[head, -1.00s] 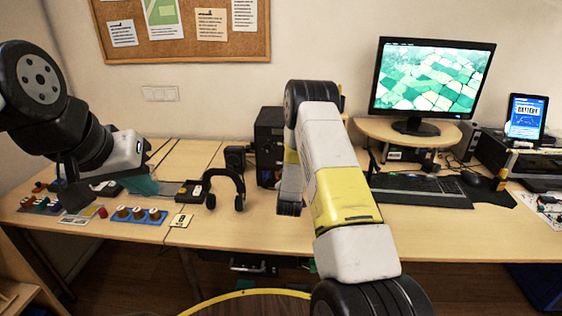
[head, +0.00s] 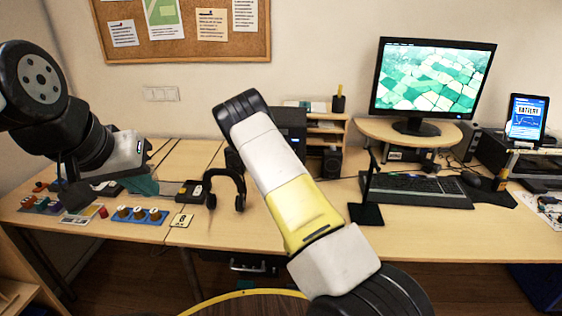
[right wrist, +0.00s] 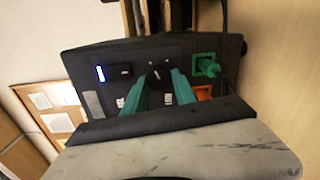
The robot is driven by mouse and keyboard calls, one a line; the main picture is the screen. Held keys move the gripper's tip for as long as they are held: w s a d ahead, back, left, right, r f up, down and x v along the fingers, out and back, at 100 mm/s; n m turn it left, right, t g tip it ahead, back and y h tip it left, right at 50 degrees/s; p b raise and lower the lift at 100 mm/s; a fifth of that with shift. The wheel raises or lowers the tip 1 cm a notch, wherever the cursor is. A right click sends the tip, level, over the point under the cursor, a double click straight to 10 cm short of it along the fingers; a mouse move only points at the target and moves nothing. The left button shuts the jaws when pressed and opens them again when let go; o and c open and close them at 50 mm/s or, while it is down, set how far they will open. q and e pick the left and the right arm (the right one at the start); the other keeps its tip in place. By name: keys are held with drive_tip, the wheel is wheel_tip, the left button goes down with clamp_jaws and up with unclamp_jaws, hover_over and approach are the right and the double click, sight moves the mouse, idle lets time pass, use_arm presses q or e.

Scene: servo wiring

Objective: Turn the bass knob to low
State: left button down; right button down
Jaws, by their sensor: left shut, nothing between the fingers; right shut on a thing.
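The black speaker box (head: 292,122) stands at the back of the desk, partly hidden by my right arm in the head view. In the right wrist view, the box (right wrist: 85,65) fills the middle, tilted in the picture. Its dark bass knob (right wrist: 159,72) sits on the panel between the green fingertips of my right gripper (right wrist: 163,80). The right gripper is shut on the knob; the fingers partly cover it. The right gripper is hidden in the head view. My left gripper (head: 143,186) is shut and empty above the left desk, far from the box.
A green plug (right wrist: 207,65) and an orange socket (right wrist: 202,93) are close to the right finger. Black headphones (head: 228,188) stand left of the box. A blue tray with knobs (head: 138,215) lies at the left. A monitor (head: 430,80) and keyboard (head: 418,190) are at the right.

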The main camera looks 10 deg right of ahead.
drive_tip(key=shift+n, duration=0.6)
drive_tip(key=c, duration=1)
unclamp_jaws()
drive_tip(key=shift+s, duration=0.1)
drive_tip(key=v, duration=0.7)
drive_tip(key=shift+s+a, duration=0.25)
drive_tip(key=shift+s, duration=0.05)
